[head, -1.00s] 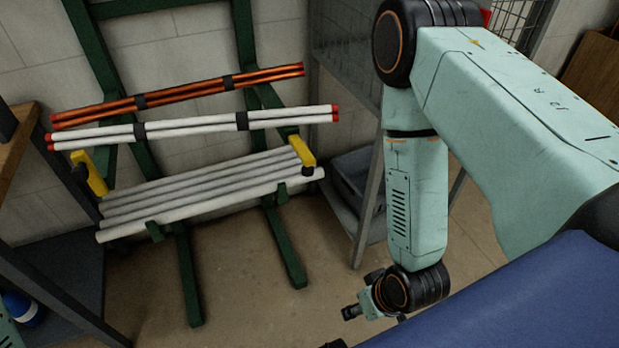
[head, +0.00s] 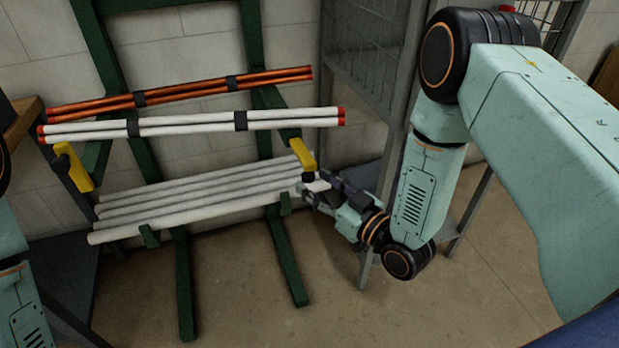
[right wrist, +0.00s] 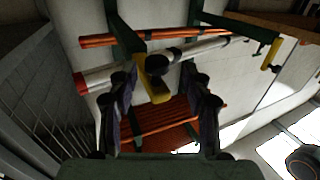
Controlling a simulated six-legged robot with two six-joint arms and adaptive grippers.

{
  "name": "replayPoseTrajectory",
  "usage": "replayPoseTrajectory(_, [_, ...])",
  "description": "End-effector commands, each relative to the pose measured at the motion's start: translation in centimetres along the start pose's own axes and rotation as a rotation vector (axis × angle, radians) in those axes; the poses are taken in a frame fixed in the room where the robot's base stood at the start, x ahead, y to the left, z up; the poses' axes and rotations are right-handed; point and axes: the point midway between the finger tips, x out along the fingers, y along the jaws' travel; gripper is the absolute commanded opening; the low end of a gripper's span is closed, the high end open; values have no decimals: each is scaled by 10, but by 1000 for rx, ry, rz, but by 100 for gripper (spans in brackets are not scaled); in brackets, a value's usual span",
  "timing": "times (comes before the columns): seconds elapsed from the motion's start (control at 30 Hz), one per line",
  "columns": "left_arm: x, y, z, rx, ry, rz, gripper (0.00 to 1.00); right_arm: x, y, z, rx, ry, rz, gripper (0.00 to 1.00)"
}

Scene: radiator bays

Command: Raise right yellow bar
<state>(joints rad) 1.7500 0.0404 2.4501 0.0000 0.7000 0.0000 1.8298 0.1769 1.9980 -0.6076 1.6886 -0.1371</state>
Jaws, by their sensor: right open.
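The right yellow bar (head: 308,155) is a short yellow piece with a dark knob at its lower end, at the right end of the green rack (head: 185,290). In the right wrist view the yellow bar (right wrist: 156,90) shows ahead, between the fingers. My right gripper (head: 312,186) is open, its fingers just below and right of the knob. In the right wrist view the open fingers (right wrist: 158,74) stand either side of the bar; contact cannot be told. A similar left yellow bar (head: 72,166) is at the rack's left end. My left gripper is out of view.
Orange tubes (head: 190,92) and red-capped white tubes (head: 190,124) lie above several pale tubes (head: 200,192) on the rack. A grey metal shelf frame (head: 372,45) stands to the right, close to my right arm. The floor in front is clear.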

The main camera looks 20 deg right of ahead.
Motion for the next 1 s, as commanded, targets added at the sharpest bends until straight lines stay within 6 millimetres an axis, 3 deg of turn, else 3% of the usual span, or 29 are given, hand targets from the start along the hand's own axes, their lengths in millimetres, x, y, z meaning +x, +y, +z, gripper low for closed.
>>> replayPoseTrajectory(0.23, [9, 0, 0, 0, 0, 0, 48, 30, 2, 1, -1, 0, 2, 49])
replayPoseTrajectory(0.6, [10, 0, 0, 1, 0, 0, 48, 36, 6, 0, 2, -1, 6, 49])
replayPoseTrajectory(1.0, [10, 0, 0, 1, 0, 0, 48, 36, 5, 0, 2, -2, 5, 16])
